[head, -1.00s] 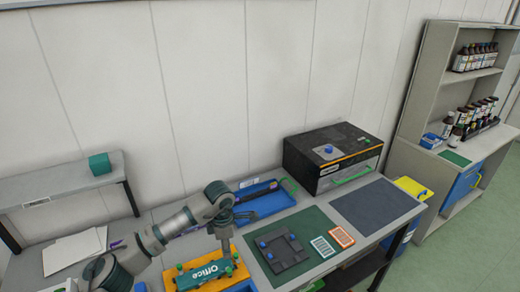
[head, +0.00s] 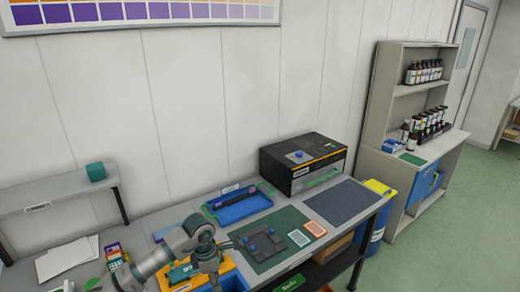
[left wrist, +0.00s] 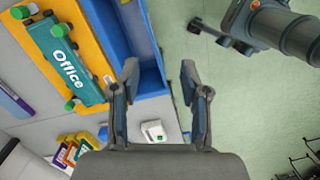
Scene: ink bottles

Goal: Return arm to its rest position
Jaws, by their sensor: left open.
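My left arm comes in from the lower left in the head view. Its gripper (head: 208,268) points down close to the orange tray (head: 225,266), in front of the teal case, which it partly hides. In the left wrist view the two fingers (left wrist: 160,72) are spread apart with nothing between them. Below them are the edge of a blue bin (left wrist: 150,82) and green floor. The teal case marked "Office" (left wrist: 66,62) lies on the orange tray to the left of the fingers, apart from them.
A blue tray (head: 246,207) and a green mat (head: 268,262) with a dark plate (head: 262,244) lie on the bench. A black box (head: 302,160) stands behind. Shelves with bottles (head: 424,72) are at the right. Green floor (head: 425,262) is open there.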

